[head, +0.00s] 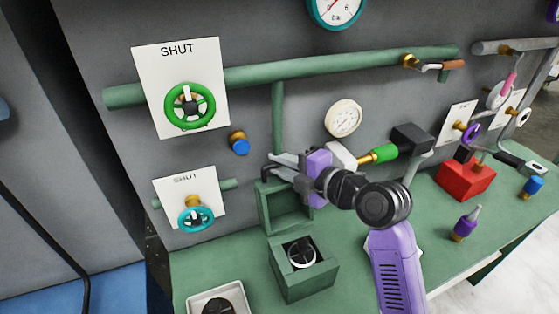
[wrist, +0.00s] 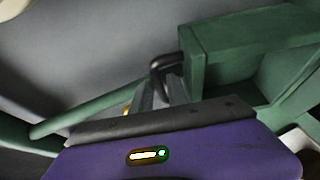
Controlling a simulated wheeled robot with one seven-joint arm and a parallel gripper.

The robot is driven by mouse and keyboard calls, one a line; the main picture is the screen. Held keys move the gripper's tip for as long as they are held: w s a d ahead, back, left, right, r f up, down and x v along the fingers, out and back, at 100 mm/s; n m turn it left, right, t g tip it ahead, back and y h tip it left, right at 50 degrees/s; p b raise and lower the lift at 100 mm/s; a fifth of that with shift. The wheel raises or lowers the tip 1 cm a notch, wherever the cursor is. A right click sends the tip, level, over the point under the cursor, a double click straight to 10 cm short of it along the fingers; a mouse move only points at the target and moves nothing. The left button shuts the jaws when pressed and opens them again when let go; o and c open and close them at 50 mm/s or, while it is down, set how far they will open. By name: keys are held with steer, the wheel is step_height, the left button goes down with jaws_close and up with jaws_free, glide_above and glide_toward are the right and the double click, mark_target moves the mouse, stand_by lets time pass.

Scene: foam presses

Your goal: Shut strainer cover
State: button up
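The strainer cover (head: 291,206) is a green, hollow, box-like lid. It stands raised against the wall side, behind the green strainer box (head: 304,282). The box is open on top, with a round black and white part inside. A black bent handle (head: 266,171) sits at the cover's upper left edge. It also shows in the wrist view (wrist: 166,68), on the green cover (wrist: 235,48). My purple gripper (head: 274,162) is at the cover's top, its grey fingers pointing left. The fingers look apart, with their tips close by the handle; contact is unclear.
A green valve wheel (head: 190,106) and a teal one (head: 196,217) stand left on SHUT plates. A white tray (head: 218,292) holds a dark round part at front left. A red box (head: 466,182) and purple-tipped bottle (head: 466,223) stand right. Pipes and a gauge (head: 343,118) line the wall.

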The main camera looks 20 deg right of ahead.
steer(key=shift+w, duration=0.1)
jaws_close()
steer(key=shift+f, duration=0.1)
stand_by(1.3)
